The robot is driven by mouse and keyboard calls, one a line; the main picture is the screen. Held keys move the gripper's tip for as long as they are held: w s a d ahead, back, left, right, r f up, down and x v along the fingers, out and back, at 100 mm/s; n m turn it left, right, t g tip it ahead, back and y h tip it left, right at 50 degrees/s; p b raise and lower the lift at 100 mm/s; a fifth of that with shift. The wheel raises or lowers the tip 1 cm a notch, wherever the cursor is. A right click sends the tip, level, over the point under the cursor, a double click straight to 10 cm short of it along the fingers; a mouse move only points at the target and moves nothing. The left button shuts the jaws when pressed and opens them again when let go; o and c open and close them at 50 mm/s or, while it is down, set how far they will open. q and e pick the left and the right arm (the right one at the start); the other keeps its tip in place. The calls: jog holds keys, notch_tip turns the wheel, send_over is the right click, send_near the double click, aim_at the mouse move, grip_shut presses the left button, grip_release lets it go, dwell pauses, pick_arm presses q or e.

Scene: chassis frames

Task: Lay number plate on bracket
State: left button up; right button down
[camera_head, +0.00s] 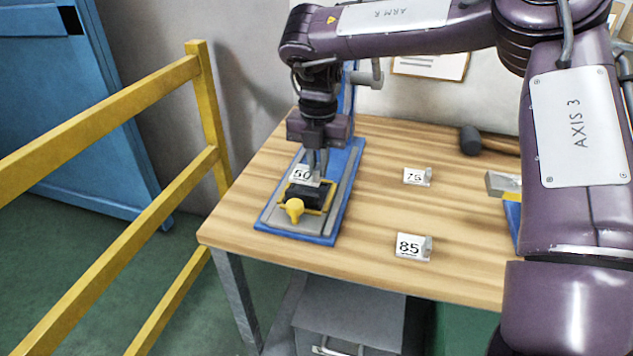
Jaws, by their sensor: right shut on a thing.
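My right gripper (317,164) reaches down from above at the left part of the table. It is shut on a white number plate marked 50 (301,174). The fingers cover part of the plate's right side. The plate is just behind a black block (305,194) in a yellow frame with a yellow knob (294,210). These sit on a blue and grey fixture (290,237), which may be the bracket. I cannot tell whether the plate touches it. Plates marked 75 (416,176) and 85 (409,246) stand to the right. My left gripper is out of view.
The wooden table (375,215) is bare around the plates. A dark-headed hammer (470,141) lies at the back right. A grey metal piece (501,184) is partly hidden by my arm. Yellow railing (185,165) borders the table's left side. A grey drawer unit (345,312) stands below.

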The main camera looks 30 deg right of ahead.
aim_at(318, 181)
notch_tip(318, 181, down, 4)
jog(key=shift+w+d, duration=0.1)
jog(key=shift+d, duration=0.05)
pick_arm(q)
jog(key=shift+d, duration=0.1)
pick_arm(e)
jog(key=shift+f, duration=0.2)
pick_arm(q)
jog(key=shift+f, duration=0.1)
pick_arm(e)
jog(key=shift+f, duration=0.15)
jog(key=c, duration=1.5)
grip_release()
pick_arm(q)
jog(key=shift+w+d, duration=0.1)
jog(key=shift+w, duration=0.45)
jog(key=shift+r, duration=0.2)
